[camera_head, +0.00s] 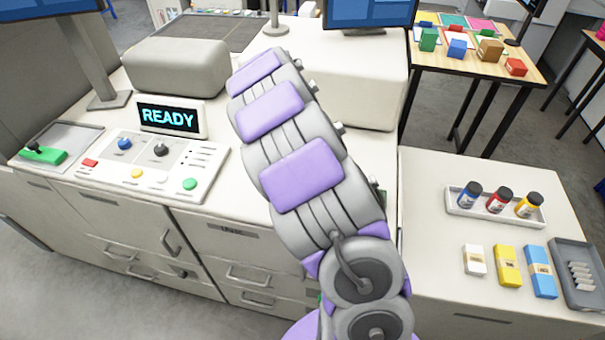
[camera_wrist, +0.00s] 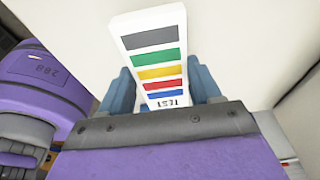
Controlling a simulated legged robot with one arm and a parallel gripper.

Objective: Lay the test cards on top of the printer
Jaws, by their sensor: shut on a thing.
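The test cards (camera_wrist: 162,58) show in the wrist view as a white strip with grey, green, yellow, red and blue bars and the word TEST, upside down. My gripper (camera_wrist: 165,88) has its blue fingers on both sides of the cards and is shut on them. A plain pale surface lies beyond them; I cannot tell the gap. In the head view, my arm hides the gripper and cards. The printer (camera_head: 350,85) appears to be the large off-white machine behind my arm, with a READY screen (camera_head: 172,118) and control panel (camera_head: 150,165) at its left.
A grey rounded cover (camera_head: 178,67) stands behind the screen. At right, a white cabinet (camera_head: 430,230) bears a tray (camera_head: 455,208) of colored bottles, several small boxes (camera_head: 507,265) and a grey tray (camera_head: 590,300). A table (camera_head: 445,57) with samples stands behind.

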